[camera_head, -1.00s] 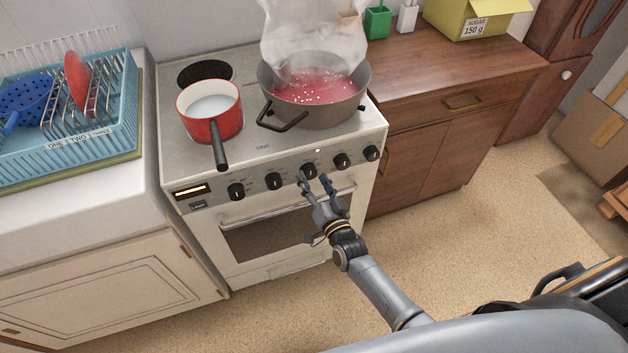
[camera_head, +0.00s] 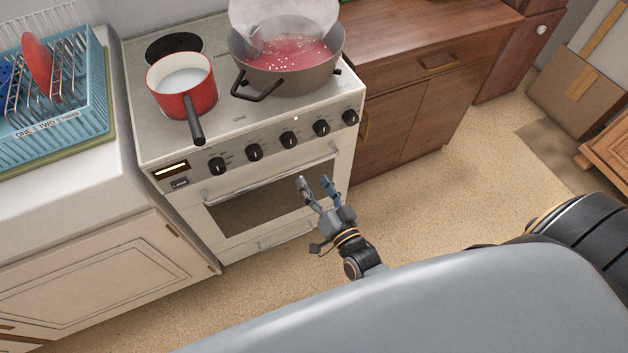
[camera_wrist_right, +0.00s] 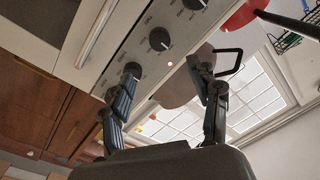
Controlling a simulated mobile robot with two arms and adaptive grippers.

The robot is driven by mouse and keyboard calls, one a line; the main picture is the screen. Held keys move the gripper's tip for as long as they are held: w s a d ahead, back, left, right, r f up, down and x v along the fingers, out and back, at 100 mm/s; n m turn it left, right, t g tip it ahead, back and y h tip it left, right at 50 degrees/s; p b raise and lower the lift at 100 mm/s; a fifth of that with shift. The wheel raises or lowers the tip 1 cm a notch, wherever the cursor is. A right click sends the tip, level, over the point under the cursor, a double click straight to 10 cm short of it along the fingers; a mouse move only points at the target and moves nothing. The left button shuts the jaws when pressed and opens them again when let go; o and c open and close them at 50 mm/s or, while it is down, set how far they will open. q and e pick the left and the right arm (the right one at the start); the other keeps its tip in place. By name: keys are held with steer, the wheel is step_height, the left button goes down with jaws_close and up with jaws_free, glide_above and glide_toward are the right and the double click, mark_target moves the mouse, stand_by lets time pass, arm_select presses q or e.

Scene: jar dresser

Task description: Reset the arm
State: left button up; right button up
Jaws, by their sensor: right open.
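My right gripper (camera_head: 313,187) is open and empty in the head view. It is in front of the stove (camera_head: 262,210), apart from it, below the row of black knobs. The right wrist view shows its two fingers (camera_wrist_right: 165,95) spread apart with nothing between them, and the stove's knobs (camera_wrist_right: 159,39) beyond. Part of my right arm is hidden behind the large grey body part of mine at the bottom of the head view. My left gripper is not in view.
On the stove stand a red pot (camera_head: 187,96) with its handle toward the front and a large pan (camera_head: 290,72) of red liquid with steam above. A blue dish rack (camera_head: 60,125) is at left, a wooden cabinet (camera_head: 425,110) at right. Floor in front is clear.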

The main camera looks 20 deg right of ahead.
stand_by(0.3)
steer(key=s+f+n+g, duration=0.2)
steer(key=s+f+g, duration=0.3)
steer(key=f, duration=0.7)
steer(key=s+f+n+g, duration=0.35)
steer(key=s+f, duration=0.35)
steer(key=f, duration=0.6)
steer(key=s+d+f+n+g, duration=0.1)
steer(key=s+f+g, duration=0.2)
steer(key=s, duration=0.5)
steer(key=s+d+f+g, duration=0.2)
steer(key=s+f, duration=0.4)
steer(key=s, duration=0.3)
steer(key=s+d+f+n+g+h, duration=0.1)
steer(key=s+f+g, duration=0.3)
steer(key=s, duration=0.4)
steer(key=shift+s+d+f+n, duration=0.25)
steer(key=shift+d+f+n, duration=0.1)
steer(key=shift+d, duration=0.3)
